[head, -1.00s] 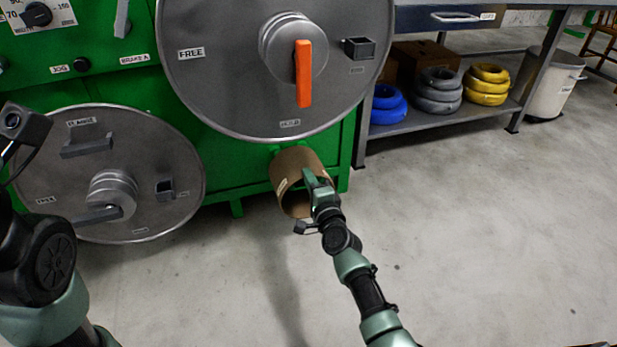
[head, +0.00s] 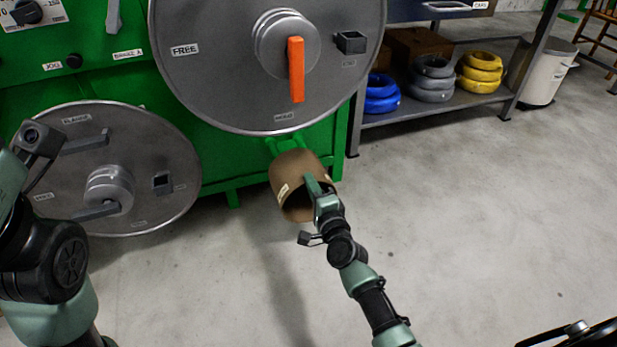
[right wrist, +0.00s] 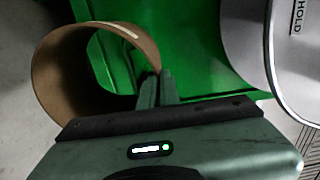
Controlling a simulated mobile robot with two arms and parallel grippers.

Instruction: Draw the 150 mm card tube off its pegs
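The brown card tube (head: 291,171) is in front of the green machine's lower edge, below the large upper disc, its open end tilted towards me. My right gripper (head: 317,187) is shut on the wall at its near rim. In the right wrist view, the fingers (right wrist: 158,88) pinch the wall of the tube (right wrist: 52,75), and green shows through its bore. A green bracket (head: 284,143) shows just behind the tube in the head view. I cannot tell whether any peg is still inside the tube. My left arm is at the left edge; its fingertips are not in view.
The upper grey disc (head: 225,85) with an orange handle (head: 296,68) hangs close above the tube. A lower grey disc (head: 70,205) stands at left. A shelf (head: 440,106) with blue, grey and yellow coils is at back right. The floor (head: 480,210) at right is clear.

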